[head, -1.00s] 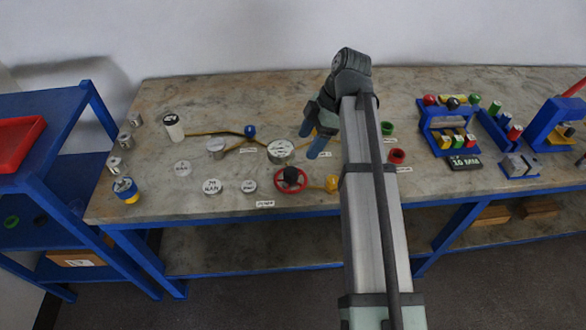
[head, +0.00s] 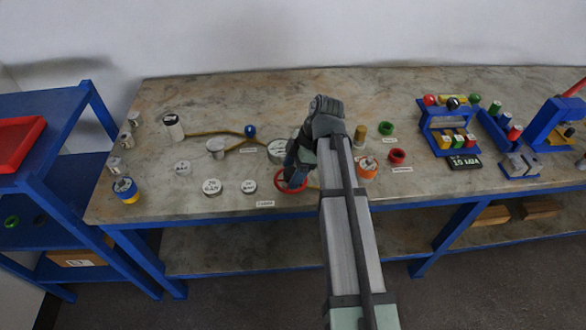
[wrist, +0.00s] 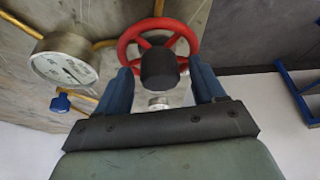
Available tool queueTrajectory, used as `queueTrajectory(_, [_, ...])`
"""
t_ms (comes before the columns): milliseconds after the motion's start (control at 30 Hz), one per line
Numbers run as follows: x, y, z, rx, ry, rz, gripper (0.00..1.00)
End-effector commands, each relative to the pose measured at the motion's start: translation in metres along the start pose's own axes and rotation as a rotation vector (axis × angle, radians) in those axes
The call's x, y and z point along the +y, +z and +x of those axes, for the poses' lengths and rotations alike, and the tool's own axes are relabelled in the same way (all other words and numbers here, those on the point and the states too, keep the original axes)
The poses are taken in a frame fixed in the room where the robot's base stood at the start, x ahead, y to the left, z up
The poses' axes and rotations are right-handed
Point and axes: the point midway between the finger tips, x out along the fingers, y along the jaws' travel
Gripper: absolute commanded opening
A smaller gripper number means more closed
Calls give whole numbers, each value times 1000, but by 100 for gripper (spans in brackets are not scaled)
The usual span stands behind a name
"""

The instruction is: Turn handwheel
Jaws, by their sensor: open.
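I cannot tell whether the fingers touch the wheel. In the head view my gripper (head: 290,178) is at the wheel.
A round gauge (wrist: 64,62) and a blue valve handle (wrist: 62,103) sit on yellow piping beside the wheel. Round labelled discs (head: 211,187) lie to the left. An orange-and-white item (head: 366,167) and a red ring (head: 397,156) stand to the right. The table front is clear.

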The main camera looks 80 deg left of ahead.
Motion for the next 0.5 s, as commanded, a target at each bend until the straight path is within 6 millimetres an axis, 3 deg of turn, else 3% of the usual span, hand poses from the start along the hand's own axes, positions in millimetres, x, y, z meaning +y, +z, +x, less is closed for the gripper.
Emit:
queueTrajectory(167, [0, 0, 0, 0, 0, 0, 68])
queueTrajectory(500, [0, 0, 0, 0, 0, 0, 35])
